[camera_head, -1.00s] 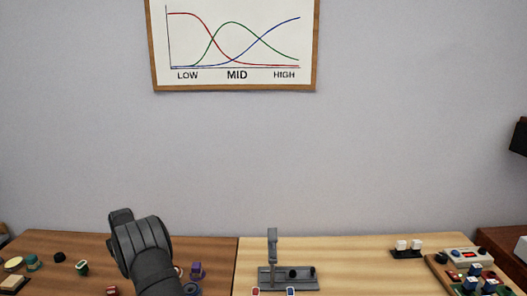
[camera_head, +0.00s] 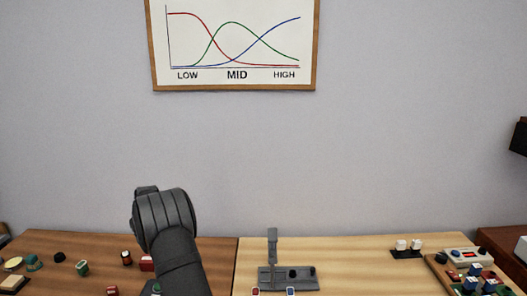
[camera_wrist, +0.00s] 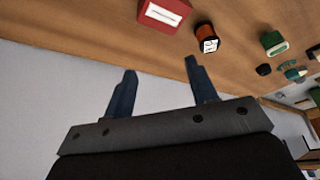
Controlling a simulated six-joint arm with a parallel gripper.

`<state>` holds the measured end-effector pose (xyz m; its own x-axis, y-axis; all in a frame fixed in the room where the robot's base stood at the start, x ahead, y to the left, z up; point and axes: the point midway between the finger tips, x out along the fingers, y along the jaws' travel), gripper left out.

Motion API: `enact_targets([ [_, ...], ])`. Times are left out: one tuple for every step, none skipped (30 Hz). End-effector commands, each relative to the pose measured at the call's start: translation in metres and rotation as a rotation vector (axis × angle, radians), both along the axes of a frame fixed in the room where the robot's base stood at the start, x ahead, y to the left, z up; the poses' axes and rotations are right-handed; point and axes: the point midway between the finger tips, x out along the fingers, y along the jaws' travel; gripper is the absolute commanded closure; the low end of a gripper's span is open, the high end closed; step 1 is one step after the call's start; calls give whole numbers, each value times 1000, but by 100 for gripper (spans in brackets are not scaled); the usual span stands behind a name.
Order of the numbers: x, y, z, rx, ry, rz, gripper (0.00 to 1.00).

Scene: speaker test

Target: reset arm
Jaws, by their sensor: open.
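My arm (camera_head: 167,235) stands raised over the dark left part of the table in the head view; its fingers are hidden there. In the wrist view my gripper (camera_wrist: 161,69) is open, with two dark blue fingers apart and nothing between them. Beyond the fingertips, on the brown wood, are a red box with a white label (camera_wrist: 163,14) and a small orange-red cylinder with a white label (camera_wrist: 206,40). In the head view the red box (camera_head: 147,264) is partly behind my arm, and the cylinder (camera_head: 127,258) stands to its left.
Several small parts, including a green one (camera_head: 82,267), lie on the left. A grey stand with an upright post (camera_head: 272,247) is on the light wood. White-topped parts (camera_head: 408,248) and a tray of parts (camera_head: 440,271) are at right.

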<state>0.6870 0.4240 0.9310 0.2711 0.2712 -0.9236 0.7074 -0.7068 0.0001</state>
Motion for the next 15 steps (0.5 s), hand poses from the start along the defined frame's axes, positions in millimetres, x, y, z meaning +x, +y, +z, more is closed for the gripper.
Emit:
enact_targets([
  [1, -10, 6, 1, -1, -3, 48],
  [2, -15, 9, 0, -1, -4, 48],
  [6, -22, 9, 0, 0, -12, 48],
  [9, -27, 9, -1, 1, -23, 48],
  [12, -33, 9, -1, 1, -34, 48],
  [16, -40, 9, 0, 1, -46, 48],
  [19, -45, 8, -1, 2, -56, 48],
  [22, -50, 9, -1, 2, -66, 48],
  [26, -57, 9, -1, 2, -79, 48],
  [29, -62, 9, -1, 2, -88, 48],
  [32, -67, 9, -2, 3, -98, 48],
  [35, -74, 9, -2, 3, -111, 48],
  [38, -80, 8, -1, 3, -122, 48],
  [41, -85, 9, -2, 4, -131, 48],
  [44, -92, 8, -2, 4, -144, 48],
])
